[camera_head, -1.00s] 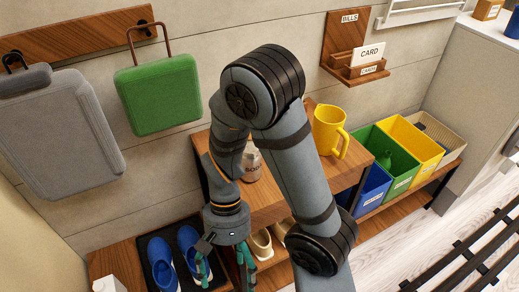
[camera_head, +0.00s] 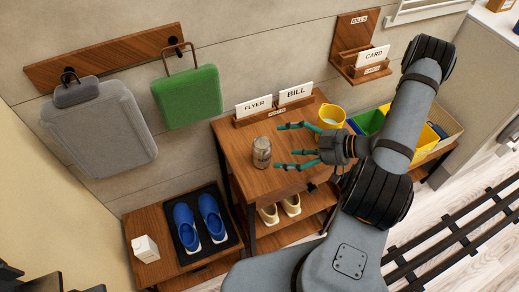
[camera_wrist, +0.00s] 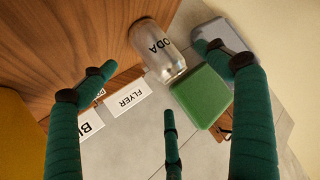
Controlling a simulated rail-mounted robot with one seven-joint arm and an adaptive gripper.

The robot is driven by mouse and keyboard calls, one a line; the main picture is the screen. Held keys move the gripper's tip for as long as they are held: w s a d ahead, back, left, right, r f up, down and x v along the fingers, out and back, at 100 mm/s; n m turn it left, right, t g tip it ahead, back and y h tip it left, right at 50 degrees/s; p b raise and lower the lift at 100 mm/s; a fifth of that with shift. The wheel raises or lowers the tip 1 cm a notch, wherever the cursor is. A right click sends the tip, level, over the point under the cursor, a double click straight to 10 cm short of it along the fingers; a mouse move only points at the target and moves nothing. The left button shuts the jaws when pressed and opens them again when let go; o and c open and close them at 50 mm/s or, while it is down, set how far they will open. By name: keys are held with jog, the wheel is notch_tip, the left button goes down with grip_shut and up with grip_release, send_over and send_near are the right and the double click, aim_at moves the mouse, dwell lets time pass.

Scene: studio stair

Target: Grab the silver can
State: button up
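The silver can (camera_head: 262,152) stands upright on the wooden shelf top (camera_head: 238,140), near its left side. My gripper (camera_head: 290,145) is to the right of the can at about its height, with its green fingers spread and pointing left at it. A small gap shows between the fingertips and the can. In the wrist view the can (camera_wrist: 158,50) carries the letters "ODA" and lies ahead between the outer fingers (camera_wrist: 160,75), with nothing held.
Flyer and bill cards (camera_head: 296,93) stand in wooden holders behind the can. A yellow pitcher (camera_head: 331,117) is behind my gripper. Blue shoes (camera_head: 212,217) sit on a dark mat at lower left. Bins (camera_head: 368,122) are at right. Open shelf top lies in front of the can.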

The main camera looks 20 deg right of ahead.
aim_at(264, 148)
jog(key=x, duration=0.4)
jog(key=shift+w+a+f+p, duration=0.1)
jog(key=shift+p, duration=0.25)
jog(key=x, duration=0.1)
jog(key=p+x, duration=0.1)
jog(key=x, duration=0.1)
jog(key=p+x, duration=0.1)
jog(key=x, duration=0.1)
jog(key=shift+w+d+f, duration=0.1)
jog(key=shift+w+d, duration=0.2)
jog(key=shift+s, duration=0.1)
jog(key=shift+c, duration=0.2)
jog(key=c, duration=0.9)
jog(key=shift+c, duration=0.2)
